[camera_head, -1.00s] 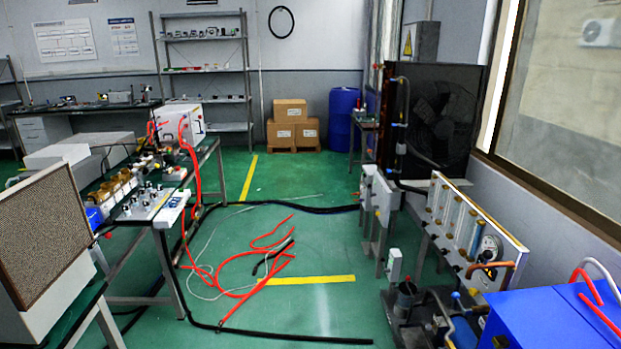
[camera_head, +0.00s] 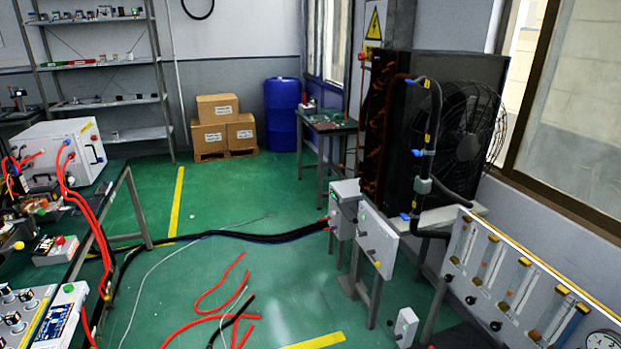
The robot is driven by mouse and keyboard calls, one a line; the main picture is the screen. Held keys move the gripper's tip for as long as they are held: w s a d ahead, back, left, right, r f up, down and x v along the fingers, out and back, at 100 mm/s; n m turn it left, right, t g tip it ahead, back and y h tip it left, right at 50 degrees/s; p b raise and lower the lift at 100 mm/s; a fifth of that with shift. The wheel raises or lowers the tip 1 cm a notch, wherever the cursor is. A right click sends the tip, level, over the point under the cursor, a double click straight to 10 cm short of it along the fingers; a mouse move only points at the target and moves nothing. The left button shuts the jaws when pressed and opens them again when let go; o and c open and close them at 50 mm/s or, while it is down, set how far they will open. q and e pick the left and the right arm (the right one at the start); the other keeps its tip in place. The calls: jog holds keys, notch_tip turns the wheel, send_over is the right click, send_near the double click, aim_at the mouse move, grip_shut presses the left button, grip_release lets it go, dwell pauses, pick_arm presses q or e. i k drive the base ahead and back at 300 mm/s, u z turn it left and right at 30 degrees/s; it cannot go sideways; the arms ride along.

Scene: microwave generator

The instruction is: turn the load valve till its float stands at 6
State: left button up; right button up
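The flowmeter panel (camera_head: 478,248) stands at the lower right, a tilted white board with several upright clear tubes. Brass-coloured fittings sit near the tube tops, and dark knobs (camera_head: 472,300) run along the lower edge. A round gauge (camera_head: 603,341) is cut off at the bottom right corner. I cannot tell which knob is the load valve, and the float and scale marks are too small to read. Neither of my grippers is in view.
A large black fan radiator (camera_head: 440,130) with pipes stands behind the panel. Grey boxes (camera_head: 378,238) on legs stand left of it. Red hoses (camera_head: 215,292) and black cables (camera_head: 270,235) lie on the green floor. A bench with instruments is at left.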

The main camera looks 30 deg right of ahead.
aim_at(495, 326)
jog(key=z, duration=0.15)
jog(key=i, duration=1.5)
jog(key=z, duration=0.65)
jog(key=i, duration=1)
jog(key=z, duration=1.7)
jog(key=i, duration=1.15)
jog(key=z, duration=0.8)
